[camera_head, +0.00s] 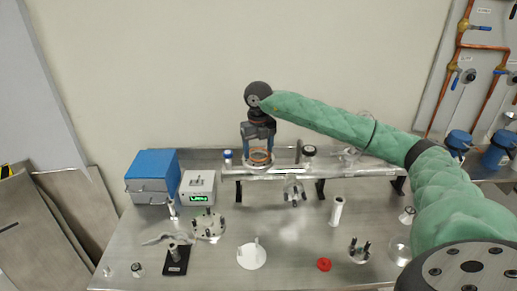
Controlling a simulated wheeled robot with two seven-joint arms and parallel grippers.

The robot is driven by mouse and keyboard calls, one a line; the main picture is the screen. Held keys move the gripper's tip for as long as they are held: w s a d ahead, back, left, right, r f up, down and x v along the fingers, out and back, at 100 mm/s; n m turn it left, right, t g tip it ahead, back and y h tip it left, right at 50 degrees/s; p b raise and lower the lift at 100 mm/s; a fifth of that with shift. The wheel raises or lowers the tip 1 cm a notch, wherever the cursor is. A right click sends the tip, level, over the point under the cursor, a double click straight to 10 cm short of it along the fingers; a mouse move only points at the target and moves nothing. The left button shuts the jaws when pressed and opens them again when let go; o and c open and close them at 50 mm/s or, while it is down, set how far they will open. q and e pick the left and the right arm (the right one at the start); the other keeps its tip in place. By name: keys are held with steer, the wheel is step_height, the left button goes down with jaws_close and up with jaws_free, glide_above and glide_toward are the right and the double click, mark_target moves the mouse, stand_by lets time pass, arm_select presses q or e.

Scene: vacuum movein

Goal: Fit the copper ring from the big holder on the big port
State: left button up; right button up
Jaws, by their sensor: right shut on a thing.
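My right gripper (259,150) points straight down over the raised metal shelf at the back, shut on the copper ring (261,157). The ring shows as an orange-brown band between the fingertips. It is at a pale metal port (257,167) on the shelf, directly below the gripper. I cannot tell whether the ring touches the port or is just above it. A white round holder with upright pins (252,257) stands empty at the table's front middle. A steel disc with dark-tipped posts (208,226) stands to its left. My left gripper is not in view.
A blue box (152,177) and a grey meter with green display (198,188) stand at the left. A red ring piece (324,264), a pinned stand (359,251) and a white cylinder (337,210) stand at right. Copper pipes (457,58) line the right wall.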

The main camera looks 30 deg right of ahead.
stand_by(0.6)
stand_by(0.6)
steer(key=shift+b, duration=0.4)
steer(key=shift+f+b, duration=0.35)
steer(key=shift+f, duration=0.15)
stand_by(1.0)
steer(key=o, duration=0.9)
steer(key=shift+s, duration=0.1)
